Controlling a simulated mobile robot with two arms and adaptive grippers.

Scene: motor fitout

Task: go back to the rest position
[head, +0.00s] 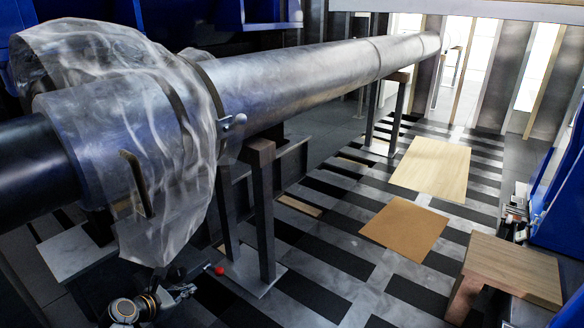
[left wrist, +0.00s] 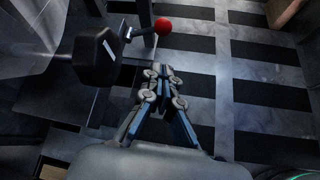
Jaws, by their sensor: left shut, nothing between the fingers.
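My left gripper (head: 188,291) shows low in the head view, below the plastic-wrapped end of the big pipe. In the left wrist view its fingers (left wrist: 158,68) are shut together with nothing between them. A red ball (left wrist: 163,26) on a short dark rod joins a dark hexagonal block (left wrist: 97,57), ahead and to the left of the fingertips. The red ball also shows in the head view (head: 219,270), just right of the gripper. The gripper appears apart from it. My right gripper is not in view.
The large metal pipe (head: 290,80) crosses overhead, with a clear plastic sheet (head: 190,215) hanging from its near end. A dark stand (head: 263,210) holds it. Flat boards (head: 404,229) lie on the striped floor. A wooden table (head: 512,268) stands at right. The middle floor is open.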

